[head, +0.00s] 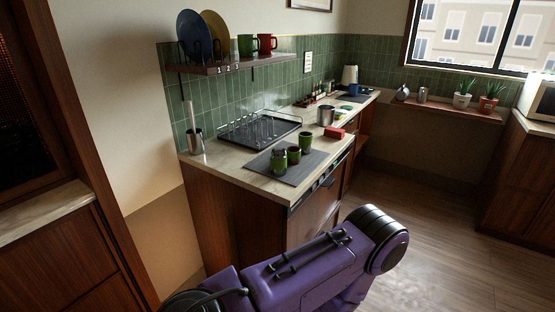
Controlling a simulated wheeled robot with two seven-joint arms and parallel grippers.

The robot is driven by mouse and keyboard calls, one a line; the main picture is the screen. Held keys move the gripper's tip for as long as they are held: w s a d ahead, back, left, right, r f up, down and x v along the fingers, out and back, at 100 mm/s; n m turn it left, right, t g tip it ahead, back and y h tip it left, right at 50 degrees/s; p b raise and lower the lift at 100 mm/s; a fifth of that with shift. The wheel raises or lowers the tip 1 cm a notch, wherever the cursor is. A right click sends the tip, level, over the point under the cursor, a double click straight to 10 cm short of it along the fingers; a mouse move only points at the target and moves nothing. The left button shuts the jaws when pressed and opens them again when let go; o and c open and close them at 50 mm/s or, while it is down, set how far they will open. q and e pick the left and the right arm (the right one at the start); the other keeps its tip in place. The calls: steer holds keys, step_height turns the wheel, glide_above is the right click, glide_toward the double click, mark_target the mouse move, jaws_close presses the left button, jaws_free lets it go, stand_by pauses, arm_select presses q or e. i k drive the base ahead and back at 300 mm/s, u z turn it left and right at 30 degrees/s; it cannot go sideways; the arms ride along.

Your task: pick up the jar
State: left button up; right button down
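A small green vessel with a lighter rounded top, which looks like a jar (279,161), stands at the left front of a dark grey mat (282,178) on the counter. Beside it on the mat stand a short green cup (294,156) and a taller green cup (306,143). These are small in the picture, so I cannot tell for sure which is the jar. Neither of my grippers shows. A purple arm part of mine fills the bottom middle, in front of the counter.
Behind the mat is a black dish rack (259,130). A utensil holder (195,141) stands at the left, and a metal canister (326,115) and red block (335,133) at the right. A shelf (237,64) with plates and mugs hangs above. Floor at right is clear.

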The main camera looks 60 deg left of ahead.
mark_target(279, 157)
steer(key=u, duration=0.7)
steer(key=i, duration=0.95)
steer(key=u, duration=0.85)
